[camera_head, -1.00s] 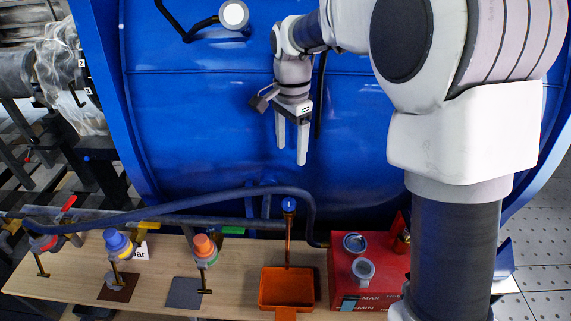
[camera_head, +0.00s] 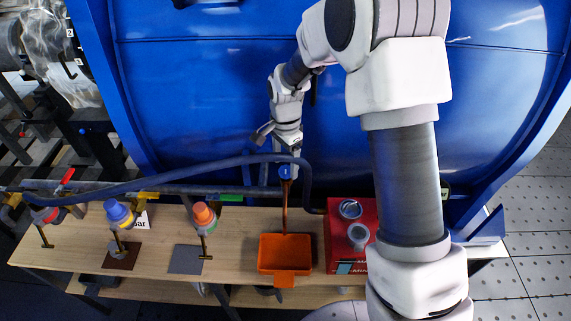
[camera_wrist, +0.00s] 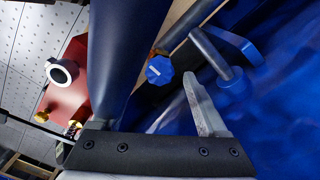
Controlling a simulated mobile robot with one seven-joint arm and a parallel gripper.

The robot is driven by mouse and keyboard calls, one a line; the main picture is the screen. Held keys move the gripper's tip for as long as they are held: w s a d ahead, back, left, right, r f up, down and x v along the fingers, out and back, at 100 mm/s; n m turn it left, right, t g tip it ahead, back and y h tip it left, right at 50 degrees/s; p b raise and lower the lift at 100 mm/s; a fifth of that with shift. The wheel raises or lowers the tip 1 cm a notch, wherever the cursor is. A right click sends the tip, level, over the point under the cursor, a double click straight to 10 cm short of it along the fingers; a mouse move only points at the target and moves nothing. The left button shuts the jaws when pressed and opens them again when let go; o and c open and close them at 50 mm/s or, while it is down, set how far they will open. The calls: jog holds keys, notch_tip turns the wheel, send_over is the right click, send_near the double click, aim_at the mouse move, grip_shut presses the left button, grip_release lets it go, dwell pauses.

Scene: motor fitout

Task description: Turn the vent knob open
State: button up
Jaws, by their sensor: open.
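A blue faceted knob (camera_head: 285,172) with a white mark tops a copper pipe (camera_head: 285,207) above an orange tray (camera_head: 259,252); I take it as the vent knob. It also shows in the wrist view (camera_wrist: 159,70), just beyond the fingers. My gripper (camera_head: 289,168) points down right at the knob in the head view; contact cannot be told. In the wrist view my gripper (camera_wrist: 155,88) is open, with one pale finger right of the knob. The other finger is largely hidden by the dark blue hose (camera_wrist: 118,50).
The blue hose (camera_head: 150,176) arches across in front of my gripper. A red box (camera_head: 335,232) with two round ports stands right of the tray. Blue (camera_head: 118,212) and orange (camera_head: 204,214) knobs are on the left. A large blue tank (camera_head: 200,95) fills the back.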

jog(key=shift+f, duration=0.7)
grip_shut()
